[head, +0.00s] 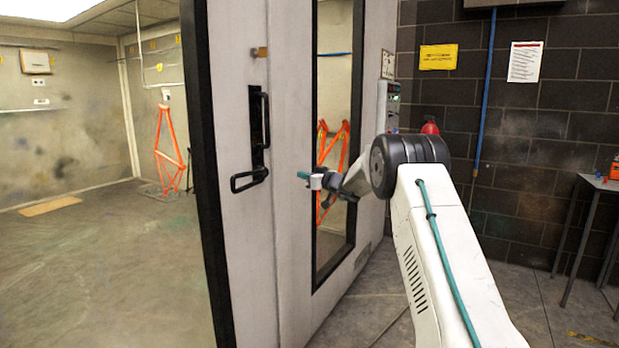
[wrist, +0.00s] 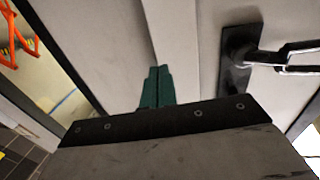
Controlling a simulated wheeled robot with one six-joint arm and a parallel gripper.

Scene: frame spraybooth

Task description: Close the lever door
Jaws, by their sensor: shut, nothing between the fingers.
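The pale grey door (head: 231,225) has a black edge strip and stands open, with the booth interior showing to its left. Its black lever handle (head: 249,180) sticks out below a black upright grip on a dark plate. In the wrist view the handle (wrist: 285,55) and its plate are at the upper right. My gripper (head: 304,175) is in front of the door face, right of the lever and apart from it. Its teal fingers (wrist: 157,86) are together and empty, pointing at the door. I cannot tell whether the fingertips touch the door face.
A tall window (head: 335,120) lies right of the handle. Orange bike frames show inside the booth (head: 168,145) and in the window. A control box (head: 390,105), a red extinguisher (head: 430,126) and a table (head: 600,183) stand to the right. The booth floor (head: 100,250) is mostly clear.

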